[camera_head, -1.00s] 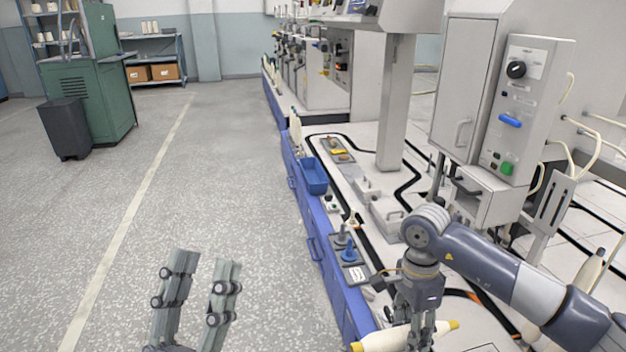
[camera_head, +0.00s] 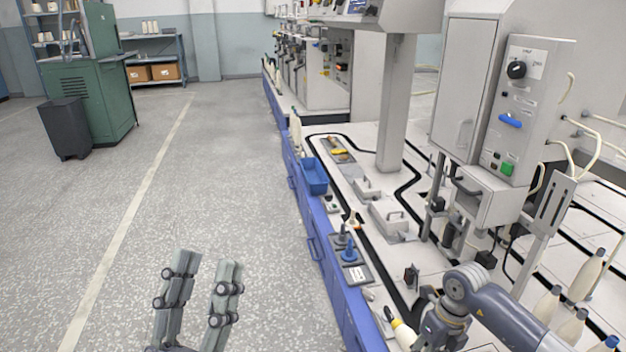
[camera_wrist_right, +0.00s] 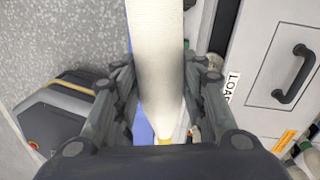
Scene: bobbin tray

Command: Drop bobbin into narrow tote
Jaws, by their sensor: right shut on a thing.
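A white bobbin (camera_wrist_right: 157,60) with a yellow tip is held between the fingers of my right gripper (camera_wrist_right: 160,78) in the right wrist view. In the head view part of this bobbin (camera_head: 403,332) shows at the bottom edge, tilted with its tip up and left; its other end is hidden or out of frame. The gripper there is mostly cut off. A small blue tote (camera_head: 314,178), long and narrow, sits on the left edge of the machine bench, well beyond the held bobbin. My left gripper (camera_head: 207,268) is open and empty above the floor.
Several bobbins (camera_head: 585,275) stand far right.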

